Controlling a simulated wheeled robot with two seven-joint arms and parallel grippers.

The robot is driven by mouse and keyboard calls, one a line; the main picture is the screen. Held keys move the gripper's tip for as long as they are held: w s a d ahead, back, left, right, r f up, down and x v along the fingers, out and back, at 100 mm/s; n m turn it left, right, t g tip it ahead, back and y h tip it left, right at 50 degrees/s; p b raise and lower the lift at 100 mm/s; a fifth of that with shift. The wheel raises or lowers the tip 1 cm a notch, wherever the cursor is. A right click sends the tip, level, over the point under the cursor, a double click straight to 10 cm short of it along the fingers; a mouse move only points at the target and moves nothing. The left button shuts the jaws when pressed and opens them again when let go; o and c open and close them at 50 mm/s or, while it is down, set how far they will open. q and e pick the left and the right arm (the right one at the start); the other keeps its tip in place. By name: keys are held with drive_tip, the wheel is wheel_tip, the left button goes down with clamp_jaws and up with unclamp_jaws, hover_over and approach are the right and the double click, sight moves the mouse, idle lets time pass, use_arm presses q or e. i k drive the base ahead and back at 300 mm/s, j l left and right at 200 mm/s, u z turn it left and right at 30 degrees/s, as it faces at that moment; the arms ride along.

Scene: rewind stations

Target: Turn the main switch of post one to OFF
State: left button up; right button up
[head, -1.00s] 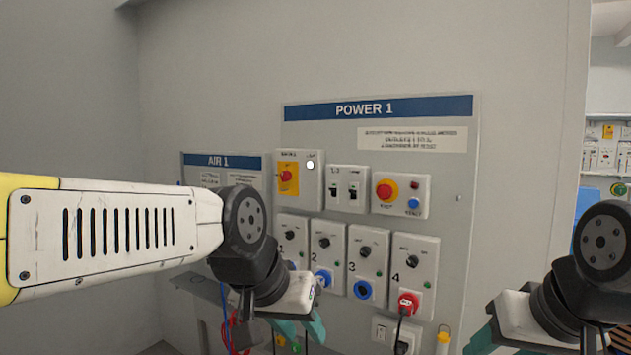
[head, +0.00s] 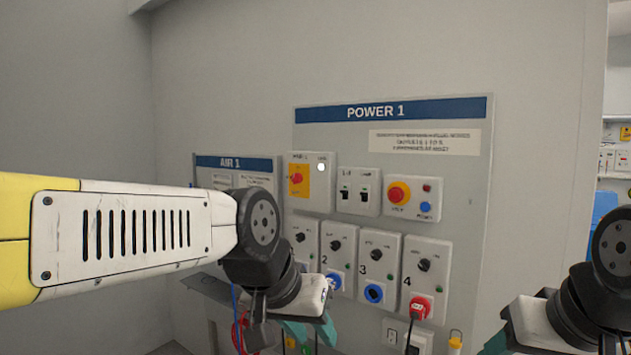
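The main switch (head: 297,179) is a small red rotary handle on a yellow plate, in a white box at the upper left of the POWER 1 panel (head: 470,200). A white round lamp (head: 320,167) sits beside it. The handle's exact position is too small to read. My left gripper (head: 310,332) is below the switch, apart from it, with its teal fingers pointing down; a gap shows between them and nothing is held. My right gripper (head: 552,346) is at the lower right, partly cut off by the frame, its fingers spread and empty.
Two black breakers (head: 355,192) and a red emergency button (head: 398,193) are right of the switch. Several numbered socket boxes sit below, one with a red plug (head: 419,307). The AIR 1 panel (head: 233,163) is at left, partly behind my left arm.

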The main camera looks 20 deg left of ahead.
sight(296, 177)
drive_tip(key=j+u, duration=0.15)
drive_tip(key=u, duration=0.25)
drive_tip(key=i+j+u, duration=0.1)
drive_tip(key=u, duration=0.3)
drive_tip(key=i+u, duration=0.1)
drive_tip(key=u, duration=0.3)
drive_tip(key=i+j+u, duration=0.1)
drive_tip(key=u, duration=0.35)
